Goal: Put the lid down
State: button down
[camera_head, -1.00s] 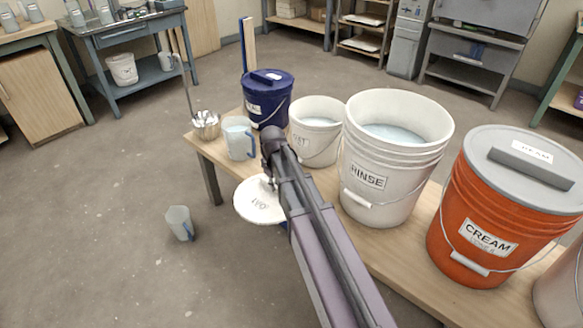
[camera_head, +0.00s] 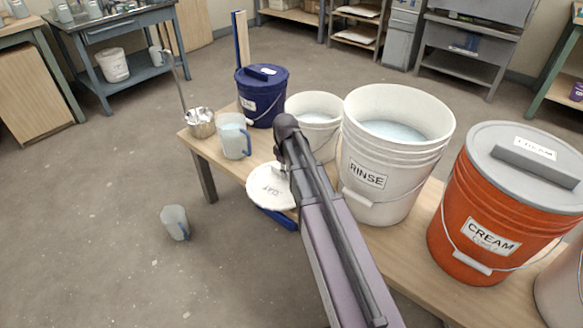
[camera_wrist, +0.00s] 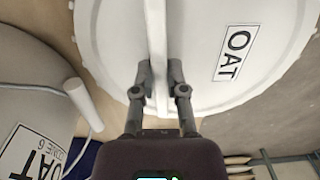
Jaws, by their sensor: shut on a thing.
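The white lid (camera_head: 268,189) hangs below my arm near the table's front edge in the head view. In the wrist view the lid (camera_wrist: 205,75) carries an OAT label and a raised handle bar. My gripper (camera_wrist: 158,80) is shut on that bar; in the head view my arm hides the fingers. The white OAT bucket (camera_head: 314,108) stands open on the table behind my arm, partly hidden. Its side with the label also shows at the left of the wrist view (camera_wrist: 30,125). I cannot tell whether the lid touches the table.
A blue bar (camera_head: 278,218) shows at the front edge. A pitcher (camera_head: 174,221) appears beyond the edge, lower left.

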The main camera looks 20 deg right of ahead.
jog(key=w+d, duration=0.2)
jog(key=shift+d+f, duration=0.1)
jog(key=shift+d, duration=0.25)
jog(key=shift+s+d+f+b, duration=0.1)
jog(key=shift+d+f+b, duration=0.1)
jog(key=shift+f+b, duration=0.1)
jog(key=shift+a+r, duration=0.1)
jog(key=shift+f, duration=0.2)
jog(key=c, duration=0.7)
grip_release()
jog(key=shift+r, duration=0.2)
notch_tip(320, 180, up, 12)
jog(key=p, duration=1.2)
